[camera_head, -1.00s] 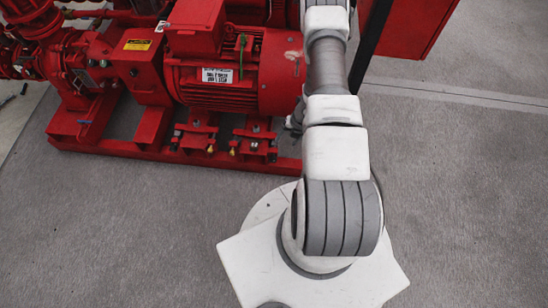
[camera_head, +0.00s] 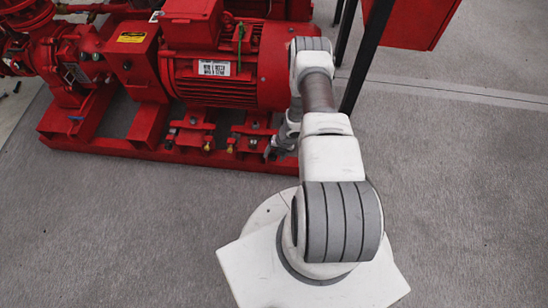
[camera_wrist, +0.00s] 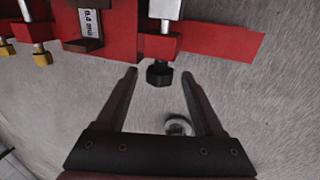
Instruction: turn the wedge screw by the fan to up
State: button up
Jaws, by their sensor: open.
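The wedge screw by the fan shows in the wrist view as a black hex-headed screw (camera_wrist: 159,75) under a metal shank at a red bracket. In the head view the fan end of the red motor (camera_head: 275,65) is partly behind my arm. My gripper (camera_head: 273,151) is small there, low beside the red base under that end. In the wrist view my gripper (camera_wrist: 159,76) is open, with one dark finger on each side of the screw head in the picture. Gaps show on both sides and I see no contact. The jaws look empty; exact depth is unclear.
A round metallic thing (camera_wrist: 178,125) shows between the fingers against the grey floor. A red cabinet on dark legs (camera_head: 415,20) stands back right. The floor (camera_head: 100,240) in front is clear.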

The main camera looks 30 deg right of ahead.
jog(key=shift+f, duration=0.2)
grip_shut()
dwell(0.3)
jog(key=shift+y, duration=0.4)
jog(key=y, duration=0.1)
jog(key=t+y, duration=0.2)
jog(key=shift+s+d+f, duration=0.2)
jog(key=shift+s+d, duration=0.05)
jog(key=shift+d, duration=0.05)
jog(key=shift+s+d+f+t+y, duration=0.1)
jog(key=shift+f+t+y, duration=0.05)
jog(key=shift+t+y, duration=0.7)
jog(key=shift+f+t+y, duration=0.1)
jog(key=shift+t+y, duration=0.55)
jog(key=shift+y, duration=0.4)
grip_release()
